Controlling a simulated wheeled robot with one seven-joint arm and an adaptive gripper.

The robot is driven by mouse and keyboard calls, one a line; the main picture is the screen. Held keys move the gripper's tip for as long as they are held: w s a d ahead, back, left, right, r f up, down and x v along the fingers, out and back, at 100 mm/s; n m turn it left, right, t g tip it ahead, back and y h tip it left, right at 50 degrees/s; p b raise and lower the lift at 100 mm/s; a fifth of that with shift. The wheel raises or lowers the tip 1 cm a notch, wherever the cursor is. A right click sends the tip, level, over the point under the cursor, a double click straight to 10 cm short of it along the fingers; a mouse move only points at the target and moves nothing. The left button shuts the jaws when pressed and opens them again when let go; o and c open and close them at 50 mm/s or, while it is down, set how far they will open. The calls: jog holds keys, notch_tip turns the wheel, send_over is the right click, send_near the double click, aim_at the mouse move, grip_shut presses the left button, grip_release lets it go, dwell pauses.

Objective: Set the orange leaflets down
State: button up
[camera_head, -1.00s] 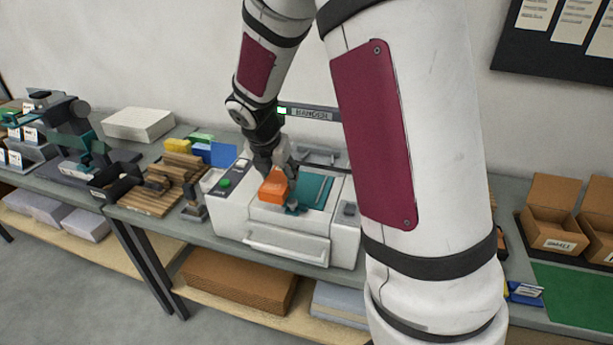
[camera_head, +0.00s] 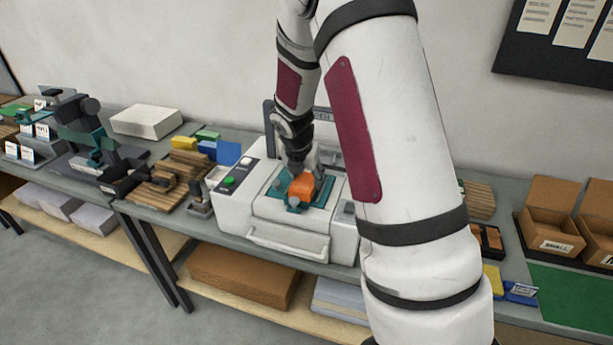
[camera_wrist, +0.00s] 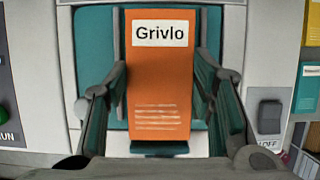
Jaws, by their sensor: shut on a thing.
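The orange leaflets (camera_wrist: 158,80) show in the wrist view as an upright orange block with a white "Grivlo" label. My gripper (camera_wrist: 160,95) has one finger on each side of them and is shut on them. In the head view the orange leaflets (camera_head: 302,187) are at my gripper (camera_head: 301,178), over the teal plate (camera_head: 323,197) on top of the white machine (camera_head: 290,238). The teal plate also shows behind the leaflets in the wrist view (camera_wrist: 93,45). I cannot tell whether the leaflets touch the plate.
The machine has a green button (camera_head: 229,181) at its left and a switch (camera_wrist: 269,117) at its right. Wooden slatted pieces (camera_head: 165,190) and blue and yellow items lie left of it. Open cardboard boxes (camera_head: 553,225) and a green mat (camera_head: 575,290) are at the right.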

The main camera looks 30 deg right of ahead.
jog(key=shift+f, duration=0.15)
jog(key=o, duration=1.4)
jog(key=shift+c, duration=0.2)
jog(key=s+a+r+m+t+y, duration=0.1)
jog(key=s+a+r+m, duration=0.55)
jog(key=r, duration=0.45)
jog(key=s+a+r+m, duration=0.5)
jog(key=s+r, duration=0.2)
jog(key=r, duration=0.4)
jog(key=s+a+r+m+t+y, duration=0.1)
jog(key=s+a+m, duration=0.2)
jog(key=s+m, duration=0.4)
jog(key=s+a+r+m+y, duration=0.1)
jog(key=s+a+m, duration=0.3)
jog(key=s+m, duration=0.3)
jog(key=shift+a+t+y, duration=0.15)
jog(key=shift+t+y, duration=0.15)
jog(key=shift+t, duration=0.1)
jog(key=shift+r, duration=0.1)
